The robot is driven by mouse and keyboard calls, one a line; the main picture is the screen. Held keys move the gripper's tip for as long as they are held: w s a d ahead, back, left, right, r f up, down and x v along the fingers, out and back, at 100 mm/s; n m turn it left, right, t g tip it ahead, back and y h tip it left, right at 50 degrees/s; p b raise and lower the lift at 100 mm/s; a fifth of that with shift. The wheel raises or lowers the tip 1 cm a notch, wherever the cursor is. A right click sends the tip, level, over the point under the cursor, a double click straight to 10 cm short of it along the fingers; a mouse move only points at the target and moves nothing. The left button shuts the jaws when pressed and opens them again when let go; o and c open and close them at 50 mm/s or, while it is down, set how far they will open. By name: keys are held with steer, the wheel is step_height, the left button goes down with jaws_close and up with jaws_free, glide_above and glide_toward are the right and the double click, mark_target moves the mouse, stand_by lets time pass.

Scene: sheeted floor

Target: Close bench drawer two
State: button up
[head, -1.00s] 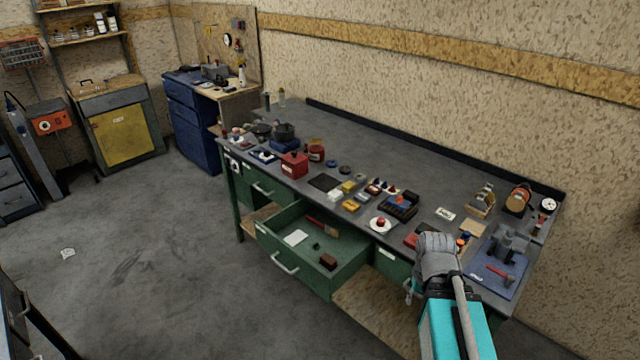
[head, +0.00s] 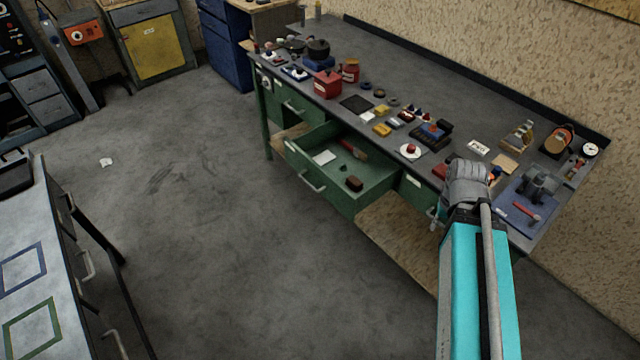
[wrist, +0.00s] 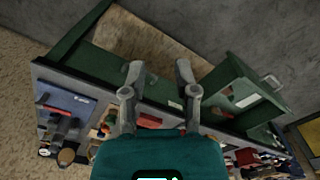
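The green bench (head: 412,90) has a dark grey top with tools and small parts. One green drawer (head: 337,203) stands pulled out from its front, with a silver bar handle (head: 311,182). Inside it are a white card, a red-handled brush and a brown block. My gripper (head: 437,216) is in front of the bench, to the right of the open drawer. In the wrist view my gripper (wrist: 159,68) has its fingers apart with nothing between them. The open drawer (wrist: 235,92) lies right of the fingers, its handle (wrist: 272,81) farther right.
A closed green drawer (head: 297,106) is left of the open one. A wooden lower shelf (head: 395,240) runs beneath the bench. A second table (head: 38,270) with drawers stands at the left edge. The grey floor (head: 230,250) between them is clear.

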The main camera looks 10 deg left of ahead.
steer(key=shift+w+a+f, duration=0.1)
steer(key=shift+w+f, duration=0.05)
steer(key=shift+f, duration=0.05)
steer(key=shift+c, duration=1.1)
steer(key=w+a+f+n+h+b, duration=0.1)
steer(key=w+a+f+n+b, duration=0.2)
steer(key=w+a+f+n+h+b, duration=0.1)
steer(key=w+a+f+n+b, duration=0.2)
steer(key=n+b, duration=0.1)
steer(key=shift+w+a+f+t, duration=0.1)
steer(key=shift+a+f+t, duration=0.25)
steer(key=shift+f+t, duration=0.05)
jaws_close()
steer(key=w+a+f+n+t+h+b, duration=0.1)
steer(key=a+f+n+b, duration=0.3)
steer(key=a, duration=0.7)
steer(key=w+a+f+n+t+h+b, duration=0.1)
steer(key=w+a+f+n+t+b, duration=0.2)
steer(key=a+n+b, duration=0.5)
steer(key=w+a+f+n+t+h+b, duration=0.1)
steer(key=w+a+f+n+b, duration=0.3)
steer(key=a+n, duration=0.5)
steer(key=shift+a+f+n+t+b, duration=0.4)
steer(key=shift+a+f+t+b, duration=0.55)
steer(key=shift+a, duration=1.55)
steer(key=shift+g+b, duration=0.25)
steer(key=shift+b, duration=0.15)
